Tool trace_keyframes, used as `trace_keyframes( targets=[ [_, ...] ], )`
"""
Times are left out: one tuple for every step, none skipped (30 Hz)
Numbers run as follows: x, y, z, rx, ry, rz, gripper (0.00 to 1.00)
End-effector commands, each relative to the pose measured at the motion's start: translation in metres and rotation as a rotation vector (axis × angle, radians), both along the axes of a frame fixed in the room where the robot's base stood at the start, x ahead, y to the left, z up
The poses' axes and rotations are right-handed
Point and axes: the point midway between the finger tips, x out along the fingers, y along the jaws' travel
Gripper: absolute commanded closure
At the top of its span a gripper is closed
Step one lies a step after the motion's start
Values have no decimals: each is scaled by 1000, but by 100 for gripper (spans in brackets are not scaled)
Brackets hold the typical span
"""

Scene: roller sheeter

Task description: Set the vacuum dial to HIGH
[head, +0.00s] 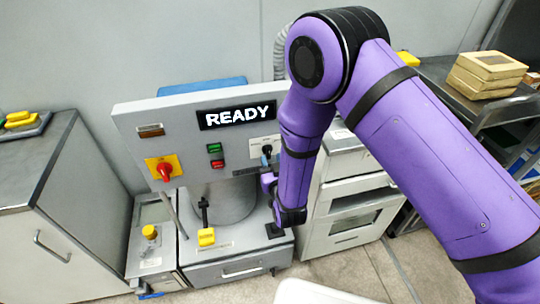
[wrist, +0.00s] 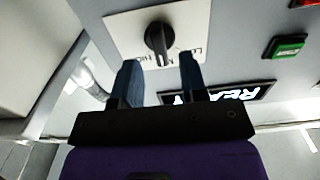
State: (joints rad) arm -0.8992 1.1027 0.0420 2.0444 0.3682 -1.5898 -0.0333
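The vacuum dial is a black knob (wrist: 158,38) on a white label plate (wrist: 120,28) in the wrist view. Its lettering is partly covered, with "LO", "M" and "HIG" partly readable. In the head view the knob (head: 267,149) sits on the right of the grey panel, under the display. My gripper (wrist: 158,75) is open, its two blue-grey fingers apart and pointing at the dial. The knob lies between and just beyond the fingertips, and I cannot tell whether they touch it. In the head view my gripper (head: 267,164) is at the dial, partly hidden by my purple arm.
The display (head: 237,115) reads READY. A green button (head: 214,148) and a red button (head: 217,163) are left of the dial. A red rotary switch (head: 164,170) on yellow is farther left. A cart with boxes (head: 490,65) is at right.

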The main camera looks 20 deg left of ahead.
Motion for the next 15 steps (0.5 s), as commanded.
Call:
trace_keyframes(
  targets=[
    [6, 3, 0, 1, -2, -1, 61],
    [9, 5, 0, 1, -2, -1, 61],
    [13, 8, 0, 1, -1, -1, 61],
    [15, 9, 0, 1, -1, -1, 61],
    [17, 10, 0, 1, -1, 0, 61],
    [19, 12, 0, 1, -1, 0, 61],
    [20, 13, 0, 1, -1, 0, 61],
    [21, 14, 0, 1, -1, 0, 61],
    [22, 14, 0, 0, 0, 0, 61],
    [23, 14, 0, 0, 0, 0, 61],
    [23, 15, 0, 0, 0, 0, 61],
    [23, 15, 0, -1, 1, 1, 61],
    [23, 15, 0, -1, 1, 1, 61],
    [23, 15, 0, -1, 1, 0, 61],
    [23, 15, 0, -1, 1, 0, 61]
  ],
)
